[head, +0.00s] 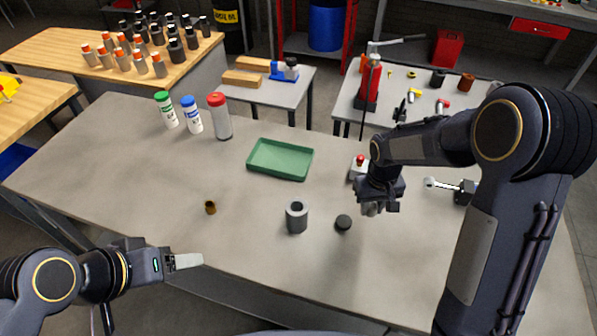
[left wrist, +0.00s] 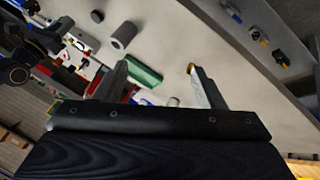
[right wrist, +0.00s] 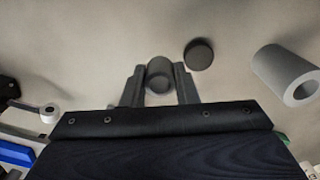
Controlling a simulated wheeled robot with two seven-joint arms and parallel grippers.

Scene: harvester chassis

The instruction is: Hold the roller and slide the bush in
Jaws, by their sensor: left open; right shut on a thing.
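A thick grey hollow cylinder, which looks like the roller (head: 297,217), stands upright on the table; it also shows in the right wrist view (right wrist: 287,78) and left wrist view (left wrist: 124,35). A small bronze bush (head: 210,207) sits on the table left of it. My left gripper (head: 187,261) is open and empty, below and left of the bush in the head view. The bush (left wrist: 191,68) shows by one fingertip in the left wrist view; contact cannot be told. My right gripper (head: 372,208) is shut on a small dark grey cylinder (right wrist: 159,75), partly hidden by the fingers.
A dark round disc (head: 343,223) lies between the roller and my right gripper. A green tray (head: 280,160) lies behind them. A box with a red button (head: 359,168) is close to my right gripper. Several bottles (head: 193,115) stand at the back left. The table's left part is clear.

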